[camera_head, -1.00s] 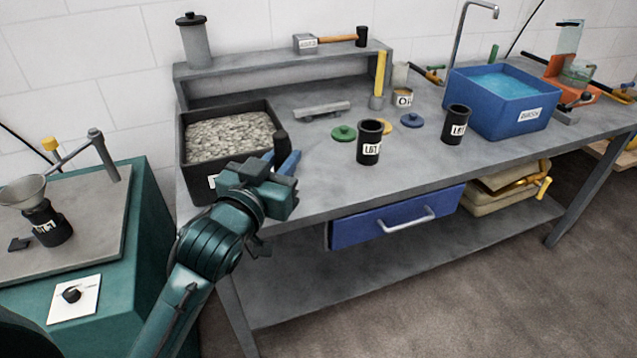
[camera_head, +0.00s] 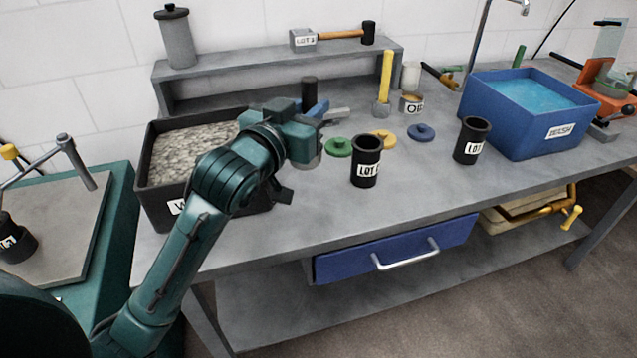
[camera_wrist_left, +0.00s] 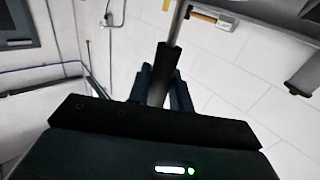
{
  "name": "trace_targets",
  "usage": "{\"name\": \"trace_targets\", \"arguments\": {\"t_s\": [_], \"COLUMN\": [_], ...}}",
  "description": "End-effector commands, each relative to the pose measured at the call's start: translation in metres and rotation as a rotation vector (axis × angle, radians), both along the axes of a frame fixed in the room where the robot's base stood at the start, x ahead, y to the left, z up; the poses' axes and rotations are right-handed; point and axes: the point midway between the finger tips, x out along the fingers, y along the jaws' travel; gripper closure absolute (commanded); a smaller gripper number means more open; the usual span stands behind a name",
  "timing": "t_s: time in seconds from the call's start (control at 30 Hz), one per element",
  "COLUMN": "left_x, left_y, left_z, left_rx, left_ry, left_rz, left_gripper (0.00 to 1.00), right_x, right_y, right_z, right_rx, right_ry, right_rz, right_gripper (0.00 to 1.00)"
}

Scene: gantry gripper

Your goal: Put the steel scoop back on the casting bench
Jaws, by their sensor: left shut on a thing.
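My left gripper (camera_head: 316,109) is shut on the black handle of the steel scoop (camera_head: 309,90). The handle stands up above the jaws in the head view. In the wrist view the black handle (camera_wrist_left: 160,88) sits between the two fingers, with a steel shaft running on from it. The scoop's bowl is largely hidden by my gripper in the head view. The gripper is over the casting bench (camera_head: 270,244), just right of the black tub of grey grains (camera_head: 152,190). My right gripper is not in view.
Black LOT cups (camera_head: 366,162) and (camera_head: 472,141) stand right of my gripper, with green (camera_head: 338,147), yellow (camera_head: 383,139) and blue (camera_head: 421,132) lids near them. A blue WASH tub (camera_head: 520,130) is further right. A raised shelf (camera_head: 240,76) runs behind. The bench front is clear.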

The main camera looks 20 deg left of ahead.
Motion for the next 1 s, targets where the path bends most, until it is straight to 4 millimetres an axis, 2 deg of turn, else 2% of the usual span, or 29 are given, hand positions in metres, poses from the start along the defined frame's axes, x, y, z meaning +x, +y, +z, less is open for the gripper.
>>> {"name": "trace_targets", "arguments": {"t_s": [0.3,0.47,0.7,1.0], "left_x": [0.0,0.0,0.0,-0.001], "left_y": [0.0,0.0,0.0,0.0], "left_z": [-0.052,-0.065,-0.097,-0.099], "left_rx": [0.0,0.0,-0.002,0.0], "left_ry": [0.005,0.001,0.001,-0.002], "left_rz": [0.0,0.001,0.0,0.0], "left_gripper": [0.97,0.97,0.97,0.97], "right_x": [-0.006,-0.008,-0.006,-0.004], "right_y": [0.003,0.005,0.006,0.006], "right_z": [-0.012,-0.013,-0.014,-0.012], "right_rx": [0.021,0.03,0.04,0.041], "right_ry": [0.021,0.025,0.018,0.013], "right_rz": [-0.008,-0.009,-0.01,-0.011], "right_gripper": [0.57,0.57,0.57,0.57]}}
